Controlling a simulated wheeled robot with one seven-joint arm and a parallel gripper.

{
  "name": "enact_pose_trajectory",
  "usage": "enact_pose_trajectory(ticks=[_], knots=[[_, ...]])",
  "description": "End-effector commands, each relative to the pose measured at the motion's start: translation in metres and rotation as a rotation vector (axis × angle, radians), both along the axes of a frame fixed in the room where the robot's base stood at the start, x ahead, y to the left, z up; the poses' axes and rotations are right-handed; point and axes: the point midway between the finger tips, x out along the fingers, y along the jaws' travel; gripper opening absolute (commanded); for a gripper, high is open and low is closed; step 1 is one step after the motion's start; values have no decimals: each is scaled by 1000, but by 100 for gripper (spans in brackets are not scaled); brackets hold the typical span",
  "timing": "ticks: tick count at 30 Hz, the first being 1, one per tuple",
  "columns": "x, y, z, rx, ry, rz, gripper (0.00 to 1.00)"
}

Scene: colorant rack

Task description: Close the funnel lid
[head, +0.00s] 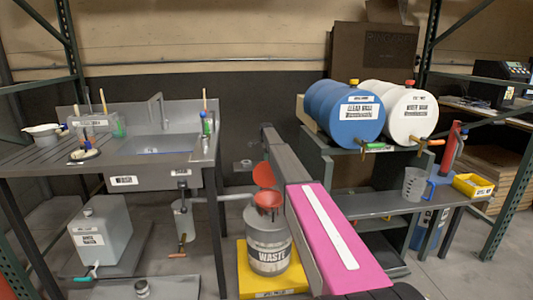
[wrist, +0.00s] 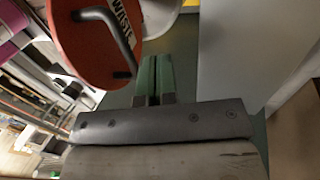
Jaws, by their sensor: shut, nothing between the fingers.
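The red funnel (head: 268,201) sits on top of a grey waste can (head: 269,254). Its round red lid (head: 263,175) stands raised behind the funnel mouth, so the funnel is open. In the wrist view, a large red disc, apparently the lid (wrist: 75,48), fills the upper left, with a dark bent handle (wrist: 115,40) across it. A "WASTE" label shows at its edge. My gripper (wrist: 154,60) has its green fingers together and empty, just right of the disc. I cannot tell whether they touch. In the head view my arm hides the gripper.
The can stands on a yellow tray (head: 247,270). A sink bench (head: 60,150) is on the left, with a drain pipe (head: 237,196) running towards the funnel. A shelf with a blue drum (head: 345,120) and a white drum (head: 408,125) is on the right.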

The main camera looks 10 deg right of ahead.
Motion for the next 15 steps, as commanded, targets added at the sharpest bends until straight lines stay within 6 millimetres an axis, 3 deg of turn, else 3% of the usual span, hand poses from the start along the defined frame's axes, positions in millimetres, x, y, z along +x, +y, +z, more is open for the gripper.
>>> enact_pose_trajectory(ticks=[1, 4, 15], knots=[[-11, 0, -1, 0, 0, 0, 0], [-18, 0, -2, 0, 0, 0, 0], [-20, 0, -2, 0, -1, 0, 0]])
